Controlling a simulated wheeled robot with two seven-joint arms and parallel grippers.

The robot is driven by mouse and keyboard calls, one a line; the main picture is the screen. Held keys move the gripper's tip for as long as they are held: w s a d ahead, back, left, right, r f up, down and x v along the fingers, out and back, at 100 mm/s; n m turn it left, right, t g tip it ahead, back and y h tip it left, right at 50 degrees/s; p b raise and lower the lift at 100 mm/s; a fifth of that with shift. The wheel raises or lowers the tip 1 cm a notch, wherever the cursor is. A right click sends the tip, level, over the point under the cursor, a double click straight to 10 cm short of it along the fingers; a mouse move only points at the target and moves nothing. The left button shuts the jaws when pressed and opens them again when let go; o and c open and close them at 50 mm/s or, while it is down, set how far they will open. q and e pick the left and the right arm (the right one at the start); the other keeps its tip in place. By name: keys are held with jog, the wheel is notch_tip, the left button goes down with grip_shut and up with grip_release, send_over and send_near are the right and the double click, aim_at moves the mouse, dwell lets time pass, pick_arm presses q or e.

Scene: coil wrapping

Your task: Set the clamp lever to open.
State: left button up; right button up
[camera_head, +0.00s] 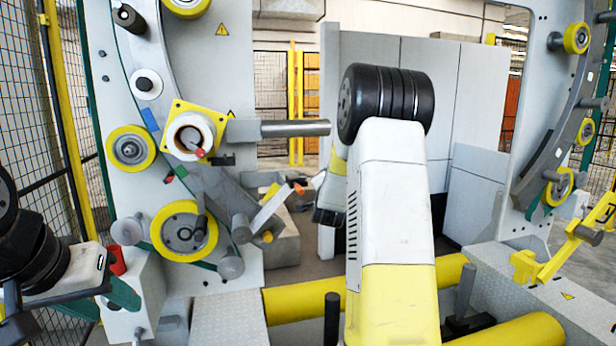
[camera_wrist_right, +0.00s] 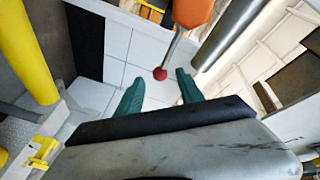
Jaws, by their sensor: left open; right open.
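A pale bar (camera_head: 268,208) with an orange tip (camera_head: 298,188) slants up beside the left machine plate; it looks like the clamp lever. In the right wrist view an orange grip (camera_wrist_right: 193,10) on a metal rod ends in a red ball (camera_wrist_right: 160,74). I cannot tell whether it is the same part. My right gripper (camera_wrist_right: 159,82) is open; its green fingers appear either side of the red ball, contact unclear. In the head view my right arm hides most of that gripper. My left gripper (camera_head: 98,302) is open at the lower left, away from the bar.
The left plate carries yellow rollers (camera_head: 130,150) and a square yellow hub (camera_head: 222,115). A steel shaft (camera_head: 295,128) sticks out to the right. Yellow tubes (camera_head: 300,298) cross low in front. Another machine plate (camera_head: 540,110) stands right. Black mesh fencing (camera_head: 22,110) bounds the left.

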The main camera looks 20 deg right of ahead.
jog(key=x, duration=0.5)
jog(key=shift+c, duration=0.3)
jog(key=shift+s, duration=0.1)
grip_shut()
jog(key=shift+f, duration=0.25)
dwell(0.8)
